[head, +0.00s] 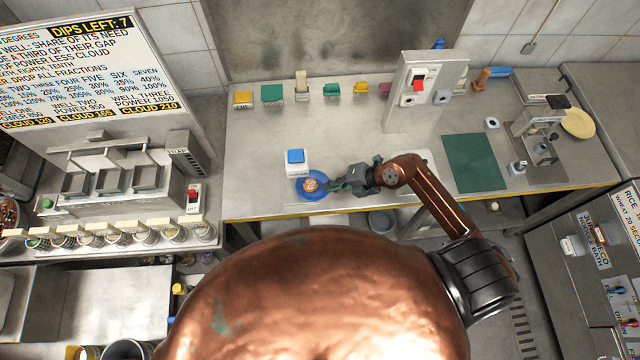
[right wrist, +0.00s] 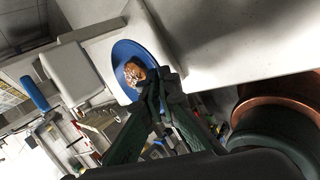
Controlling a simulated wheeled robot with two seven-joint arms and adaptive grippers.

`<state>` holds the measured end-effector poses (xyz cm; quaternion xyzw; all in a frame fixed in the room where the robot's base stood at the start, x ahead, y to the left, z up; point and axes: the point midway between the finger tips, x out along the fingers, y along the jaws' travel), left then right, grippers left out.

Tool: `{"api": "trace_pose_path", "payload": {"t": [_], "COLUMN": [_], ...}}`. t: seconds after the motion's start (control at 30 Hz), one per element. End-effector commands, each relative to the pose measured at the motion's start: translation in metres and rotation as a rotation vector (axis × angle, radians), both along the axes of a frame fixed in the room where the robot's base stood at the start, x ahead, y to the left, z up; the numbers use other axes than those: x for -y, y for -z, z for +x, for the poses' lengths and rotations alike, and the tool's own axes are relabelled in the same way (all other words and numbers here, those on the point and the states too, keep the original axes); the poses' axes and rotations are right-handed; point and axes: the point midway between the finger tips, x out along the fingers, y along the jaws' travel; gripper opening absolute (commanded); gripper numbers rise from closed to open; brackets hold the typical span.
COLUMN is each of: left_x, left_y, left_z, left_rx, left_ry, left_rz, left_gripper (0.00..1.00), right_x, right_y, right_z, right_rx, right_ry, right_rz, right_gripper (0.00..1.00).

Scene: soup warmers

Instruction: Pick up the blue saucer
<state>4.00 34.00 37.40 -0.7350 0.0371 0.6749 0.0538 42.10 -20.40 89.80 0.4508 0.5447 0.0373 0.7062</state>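The blue saucer (head: 302,189) is near the front edge of the steel counter, with a small orange-and-white item (head: 311,184) on it. In the right wrist view the saucer (right wrist: 117,62) shows its blue rim around that item (right wrist: 134,72). My right gripper (head: 331,186) reaches in from the right at the saucer's right rim. In the wrist view its dark fingers (right wrist: 160,92) come close together on the rim, which passes between the tips. I cannot tell whether the saucer is clear of the counter. My left gripper is not in view.
A white block with a blue top (head: 296,161) stands just behind the saucer. A white panel with a red switch (head: 420,85) stands behind my right arm. A green mat (head: 470,163) lies to the right. The counter's middle (head: 325,125) is clear.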

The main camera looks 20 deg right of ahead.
Motion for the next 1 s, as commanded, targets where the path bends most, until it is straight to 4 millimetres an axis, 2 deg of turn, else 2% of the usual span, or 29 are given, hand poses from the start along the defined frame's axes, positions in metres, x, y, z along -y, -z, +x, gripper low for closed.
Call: {"api": "trace_pose_path", "payload": {"t": [0.3, 0.5, 0.7, 1.0], "left_x": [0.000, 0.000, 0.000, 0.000], "left_y": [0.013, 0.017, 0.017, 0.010], "left_z": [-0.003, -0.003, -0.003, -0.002], "left_rx": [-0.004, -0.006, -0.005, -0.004], "left_ry": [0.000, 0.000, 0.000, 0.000], "left_rz": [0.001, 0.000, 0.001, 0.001], "left_gripper": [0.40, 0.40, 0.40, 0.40], "right_x": [0.068, 0.095, 0.106, 0.103], "right_y": [0.004, 0.002, 0.000, -0.001], "right_z": [-0.051, -0.071, -0.082, -0.097], "right_rx": [-0.006, -0.003, -0.002, -0.001], "right_ry": [0.003, 0.001, 0.000, 0.000], "right_rz": [-0.004, -0.002, 0.000, 0.001], "right_gripper": [0.00, 0.00, 0.00, 0.00]}}
